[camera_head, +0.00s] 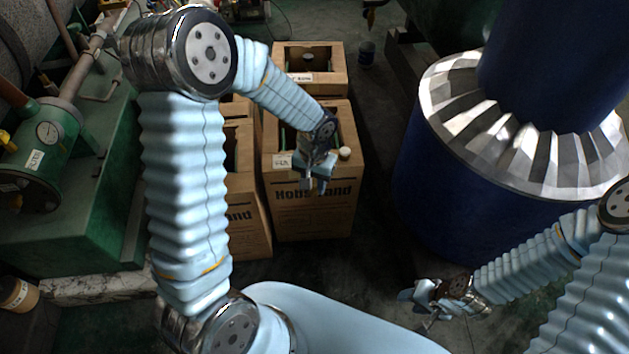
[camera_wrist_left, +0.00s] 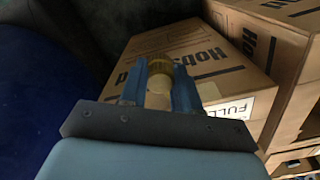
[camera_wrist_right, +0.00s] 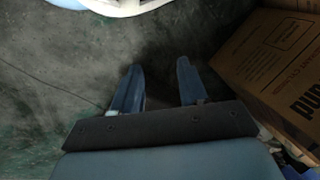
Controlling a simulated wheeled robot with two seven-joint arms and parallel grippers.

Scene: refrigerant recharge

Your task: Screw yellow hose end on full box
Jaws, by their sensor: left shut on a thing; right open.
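The full box (camera_head: 315,217) is a brown "Hobs...and" carton standing in the middle of the head view. Its "FULL" label shows in the left wrist view, where the full box (camera_wrist_left: 205,60) lies behind the fingers. My left gripper (camera_head: 317,184) is over the front of this box's top. In the left wrist view my left gripper (camera_wrist_left: 160,82) is shut on a short pale cylinder (camera_wrist_left: 159,92) with a yellowish round end. I cannot tell whether it is the yellow hose end; no hose shows. My right gripper (camera_head: 413,303) is open and empty, low at the right; its fingers (camera_wrist_right: 158,80) show spread over the floor.
Another carton (camera_head: 245,205) stands close left of the full box, and one (camera_head: 310,62) behind. A white round cap (camera_head: 344,153) is at the full box's right top. A blue drum with a metal collar (camera_head: 455,105) stands at right, green machinery (camera_head: 75,190) at left.

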